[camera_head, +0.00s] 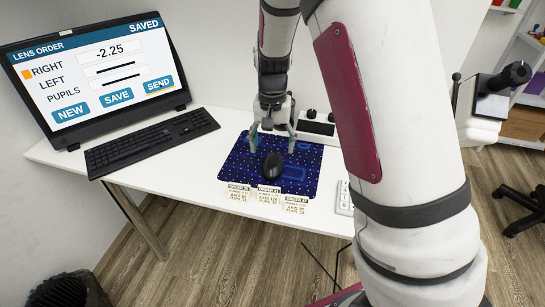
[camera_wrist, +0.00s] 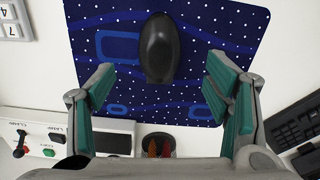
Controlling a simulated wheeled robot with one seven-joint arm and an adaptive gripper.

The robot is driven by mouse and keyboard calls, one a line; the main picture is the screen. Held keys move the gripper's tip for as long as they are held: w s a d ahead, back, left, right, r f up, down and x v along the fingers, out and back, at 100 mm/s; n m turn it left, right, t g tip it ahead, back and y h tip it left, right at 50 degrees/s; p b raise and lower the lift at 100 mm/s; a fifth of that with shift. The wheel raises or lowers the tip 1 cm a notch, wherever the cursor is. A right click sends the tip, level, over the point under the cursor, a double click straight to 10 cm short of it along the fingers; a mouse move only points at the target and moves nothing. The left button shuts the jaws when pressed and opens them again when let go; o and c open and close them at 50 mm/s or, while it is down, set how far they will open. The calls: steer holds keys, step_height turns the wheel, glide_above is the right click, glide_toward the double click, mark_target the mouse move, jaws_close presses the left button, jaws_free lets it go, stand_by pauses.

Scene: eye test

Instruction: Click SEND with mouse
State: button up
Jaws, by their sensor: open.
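A black mouse (camera_head: 272,166) lies on a dark blue mat with white dots (camera_head: 230,172) on the white desk. In the wrist view the mouse (camera_wrist: 159,48) lies beyond the fingertips, near the middle of the mat. My gripper (camera_head: 271,143) is open and empty, above the mat just behind the mouse. Its two green-padded fingers (camera_wrist: 160,85) are spread wide to either side of the mouse. The monitor (camera_head: 98,77) shows "LENS ORDER" and "SAVED", with NEW, SAVE and SEND (camera_head: 158,85) buttons. RIGHT reads -2.25 and has an orange mark beside it. I cannot see a pointer clearly.
A black keyboard (camera_head: 150,140) lies left of the mat. Several paper order cards (camera_head: 268,197) lie along the mat's front edge. A white keypad (camera_head: 345,197) is at the right, and a control box (camera_head: 318,125) stands behind the mat.

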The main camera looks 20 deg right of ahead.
mark_target(272, 164)
step_height(272, 164, up, 4)
stand_by(0.6)
steer(key=s+a+r+n+t+y+p, duration=0.1)
steer(key=s+r+n+p, duration=0.1)
steer(key=s+r, duration=0.65)
steer(key=s+a+r+n+t+p, duration=0.1)
steer(key=s+r+p, duration=0.2)
steer(key=s+r, duration=0.5)
steer(key=s+r+n+t+p, duration=0.1)
steer(key=s+r, duration=0.3)
steer(key=s, duration=0.4)
steer(key=s+r+n+t+h+p, duration=0.1)
steer(key=s+r+n+p, duration=0.1)
steer(key=s, duration=0.6)
step_height(272, 164, up, 2)
steer(key=shift+d+r+p, duration=0.1)
steer(key=shift+d+p, duration=0.2)
steer(key=shift+p, duration=0.2)
jaws_close()
